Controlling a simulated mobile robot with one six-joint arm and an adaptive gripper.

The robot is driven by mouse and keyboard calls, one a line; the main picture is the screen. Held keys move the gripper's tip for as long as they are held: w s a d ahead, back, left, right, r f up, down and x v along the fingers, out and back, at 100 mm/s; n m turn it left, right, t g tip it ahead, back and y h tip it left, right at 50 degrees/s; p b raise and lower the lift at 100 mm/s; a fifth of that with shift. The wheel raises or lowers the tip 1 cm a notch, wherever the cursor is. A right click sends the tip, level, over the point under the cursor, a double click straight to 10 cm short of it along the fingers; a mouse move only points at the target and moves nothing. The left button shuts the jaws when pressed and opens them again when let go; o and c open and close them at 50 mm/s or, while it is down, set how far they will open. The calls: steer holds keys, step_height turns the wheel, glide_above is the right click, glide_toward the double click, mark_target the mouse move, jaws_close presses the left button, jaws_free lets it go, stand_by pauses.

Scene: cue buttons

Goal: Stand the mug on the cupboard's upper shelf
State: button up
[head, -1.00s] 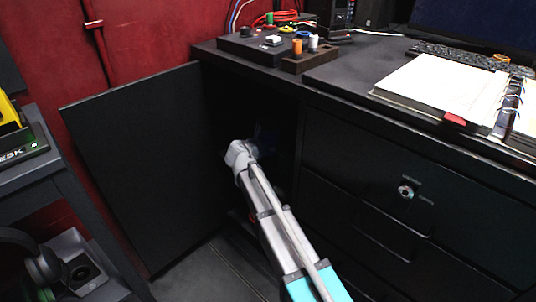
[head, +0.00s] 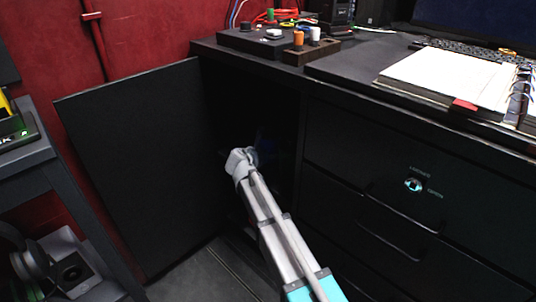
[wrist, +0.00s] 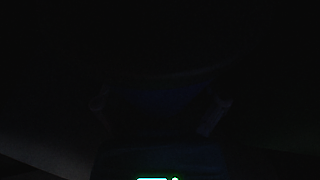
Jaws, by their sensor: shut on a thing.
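The cupboard (head: 140,165) is black, and its door stands open at the left in the head view. My arm reaches into its dark opening. My gripper (wrist: 158,110) shows only as two faint fingers in the very dark wrist view. It is shut on a dark bluish thing, which I take to be the mug (wrist: 155,93); its outline is barely visible. In the head view only a faint bluish patch shows past my wrist, inside the opening. I cannot make out the upper shelf, or whether the mug touches it.
Black drawers with a round dial (head: 413,185) stand right of the opening. The desk top above carries an open binder (head: 455,78), a keyboard (head: 475,50) and a black button box (head: 262,40). A grey side table (head: 45,170) stands at the far left.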

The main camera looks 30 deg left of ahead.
steer(key=shift+f, duration=0.15)
steer(key=o, duration=1)
steer(key=shift+c, duration=0.2)
steer(key=shift+s+r, duration=0.45)
steer(key=shift+s, duration=0.05)
steer(key=p+v, duration=0.4)
steer(key=v, duration=0.5)
steer(key=shift+s+r, duration=0.2)
steer(key=shift+s, duration=0.1)
steer(key=shift+s+a+r+p, duration=0.15)
steer(key=shift+s+p, duration=0.15)
steer(key=shift+s, duration=0.3)
